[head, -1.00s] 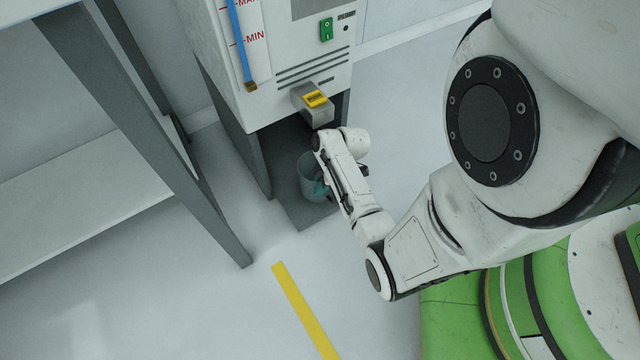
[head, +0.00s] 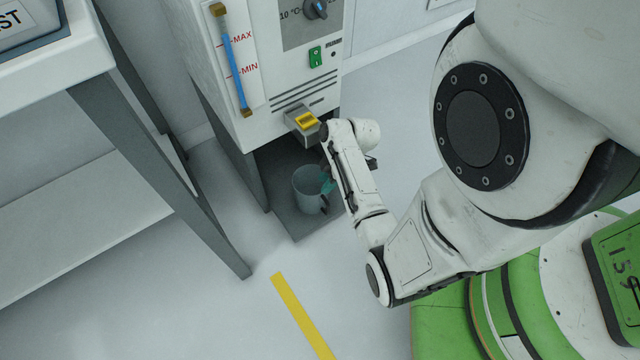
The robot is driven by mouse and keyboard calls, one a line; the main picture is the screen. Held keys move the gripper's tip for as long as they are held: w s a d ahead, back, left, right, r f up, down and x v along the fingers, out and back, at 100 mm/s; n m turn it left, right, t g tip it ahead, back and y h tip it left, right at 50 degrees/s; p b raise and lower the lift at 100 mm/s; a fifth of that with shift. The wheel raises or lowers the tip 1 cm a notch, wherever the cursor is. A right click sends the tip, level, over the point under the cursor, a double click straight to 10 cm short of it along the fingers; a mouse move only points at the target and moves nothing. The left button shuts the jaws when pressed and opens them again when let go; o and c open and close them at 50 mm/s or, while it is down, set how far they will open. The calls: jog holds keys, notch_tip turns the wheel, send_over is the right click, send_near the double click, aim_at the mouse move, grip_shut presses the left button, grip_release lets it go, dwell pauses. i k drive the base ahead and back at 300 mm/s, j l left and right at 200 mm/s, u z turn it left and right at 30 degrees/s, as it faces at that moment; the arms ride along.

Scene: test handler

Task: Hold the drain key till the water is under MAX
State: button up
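The grey drain box (head: 301,122) juts from the front of the white bath unit, with the yellow drain key (head: 306,119) on its top. The sight gauge (head: 233,60) is upper left of it; its blue water column reaches about the MAX mark or slightly above. A grey bucket (head: 305,190) stands below the drain box. My gripper (head: 328,182) shows only as teal finger parts by the bucket's right rim, below the key and apart from it. My arm hides the rest, so its opening cannot be told.
A grey table (head: 70,80) with a lower shelf (head: 80,220) stands at left. A green switch (head: 315,57) and a dial (head: 316,9) are on the unit's front. A yellow floor stripe (head: 302,316) lies in front, with clear floor around it.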

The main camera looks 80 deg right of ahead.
aim_at(306, 121)
jog(key=z, duration=1.3)
